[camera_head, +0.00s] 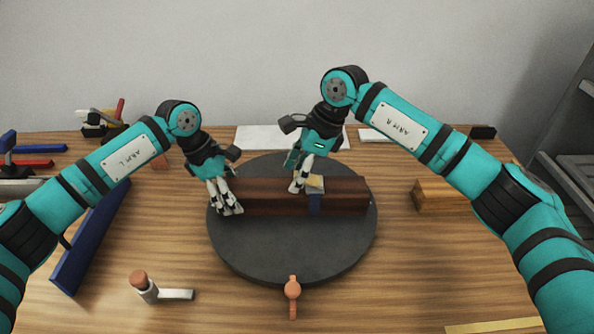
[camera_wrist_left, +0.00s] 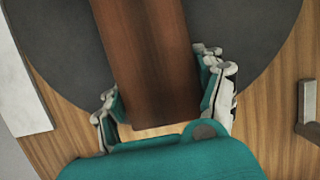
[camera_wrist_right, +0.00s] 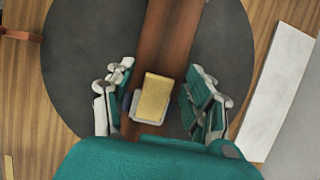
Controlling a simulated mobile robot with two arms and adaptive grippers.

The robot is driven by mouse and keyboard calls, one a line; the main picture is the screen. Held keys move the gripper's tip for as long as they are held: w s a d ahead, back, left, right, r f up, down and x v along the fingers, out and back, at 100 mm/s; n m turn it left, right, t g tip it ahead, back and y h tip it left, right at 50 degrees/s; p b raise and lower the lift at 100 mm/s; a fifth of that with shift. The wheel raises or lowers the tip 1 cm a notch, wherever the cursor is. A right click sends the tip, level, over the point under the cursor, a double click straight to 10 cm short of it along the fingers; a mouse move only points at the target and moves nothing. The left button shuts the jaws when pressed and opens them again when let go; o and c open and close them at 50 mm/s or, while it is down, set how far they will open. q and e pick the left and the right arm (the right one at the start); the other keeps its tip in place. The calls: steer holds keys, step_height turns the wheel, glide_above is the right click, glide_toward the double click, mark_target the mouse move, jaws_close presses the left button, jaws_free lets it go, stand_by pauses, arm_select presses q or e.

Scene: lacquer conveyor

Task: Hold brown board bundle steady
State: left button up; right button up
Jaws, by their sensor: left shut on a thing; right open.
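The brown board bundle (camera_head: 264,204) lies across the dark round turntable (camera_head: 290,258). My left gripper (camera_head: 226,205) is shut on the bundle's left end; in the left wrist view its fingers sit on both sides of the bundle (camera_wrist_left: 150,60). My right gripper (camera_head: 299,184) is open above the bundle, right of its middle. In the right wrist view its fingers stand apart on both sides of a tan block (camera_wrist_right: 154,98) with blue parts beside it.
An orange-handled tool (camera_head: 292,290) lies at the turntable's front edge. A blue bar (camera_head: 92,240) and a cylinder-headed tool (camera_head: 145,287) lie at left. A wooden block (camera_head: 440,195) stands at right. White sheets (camera_head: 262,136) lie behind. The front table is mostly clear.

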mark_target(311, 179)
jaws_close()
steer(key=shift+a+f+h, duration=0.15)
steer(key=shift+f+h, duration=0.15)
steer(key=shift+h, duration=0.4)
jaws_free()
steer(key=shift+r, duration=0.1)
steer(key=v, duration=1.2)
